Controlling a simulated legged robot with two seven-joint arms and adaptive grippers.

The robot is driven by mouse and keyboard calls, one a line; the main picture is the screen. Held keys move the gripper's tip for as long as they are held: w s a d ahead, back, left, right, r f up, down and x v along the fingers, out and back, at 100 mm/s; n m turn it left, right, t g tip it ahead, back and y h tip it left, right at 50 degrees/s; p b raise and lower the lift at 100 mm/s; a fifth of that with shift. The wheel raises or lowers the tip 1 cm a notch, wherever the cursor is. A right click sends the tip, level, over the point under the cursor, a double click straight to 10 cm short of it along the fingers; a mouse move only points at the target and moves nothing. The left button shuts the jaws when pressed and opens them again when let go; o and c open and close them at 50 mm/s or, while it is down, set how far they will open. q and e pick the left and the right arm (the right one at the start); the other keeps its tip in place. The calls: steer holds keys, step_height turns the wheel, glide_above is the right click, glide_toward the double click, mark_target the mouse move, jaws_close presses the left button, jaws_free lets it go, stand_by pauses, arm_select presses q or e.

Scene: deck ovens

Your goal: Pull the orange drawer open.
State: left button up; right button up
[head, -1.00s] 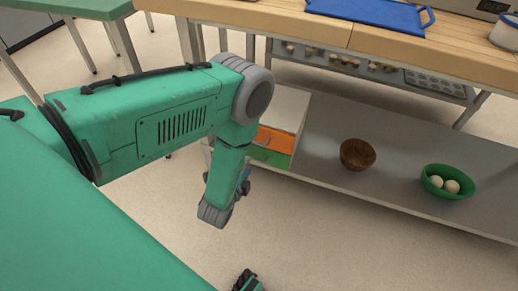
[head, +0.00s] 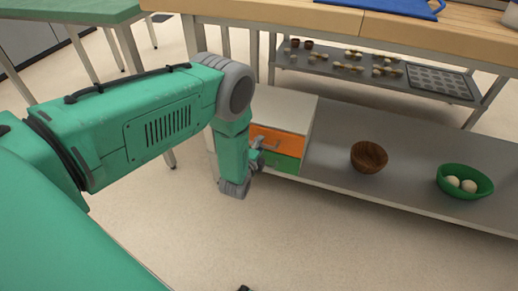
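The orange drawer (head: 287,144) is in the small white cabinet on the steel lower shelf, above a green drawer (head: 284,162). It looks shut, with a grey handle (head: 270,146) on its front. My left gripper (head: 259,157) is at the left part of the drawer front, close to the handle. My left forearm and wrist hide part of the cabinet's left side. The fingers are small and partly hidden, so I cannot tell whether they touch the handle or are open. My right gripper is not clearly visible.
On the same shelf are a brown bowl (head: 369,157) and a green bowl (head: 464,181) with pale round items in it. A wooden counter (head: 300,22) overhangs behind, with a blue tray (head: 395,6) on it. The floor in front of the cabinet is clear.

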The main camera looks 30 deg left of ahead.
arm_select(q)
steer(key=shift+w+d+r, duration=0.15)
steer(key=shift+w+d, duration=0.05)
steer(key=shift+d, duration=0.25)
steer(key=shift+a, duration=0.3)
steer(key=shift+c, duration=0.5)
steer(key=shift+a+f, duration=0.25)
steer(key=shift+a, duration=0.05)
jaws_close()
steer(key=shift+s+a+f, duration=0.1)
steer(key=shift+a, duration=0.05)
steer(key=shift+s+d, duration=0.2)
steer(key=shift+d, duration=0.2)
steer(key=shift+s+d+r+p, duration=0.25)
steer(key=shift+s+d+p, duration=0.15)
steer(key=shift+s+p, duration=0.3)
steer(key=shift+c, duration=2.1)
jaws_free()
steer(key=shift+s+f, duration=0.1)
steer(key=shift+s, duration=0.3)
steer(key=o, duration=0.5)
steer(key=shift+w+a+f, duration=0.1)
arm_select(e)
steer(key=shift+s+d+r, duration=0.1)
steer(key=shift+d+r, duration=0.1)
steer(key=shift+r, duration=0.25)
steer(key=shift+s, duration=0.1)
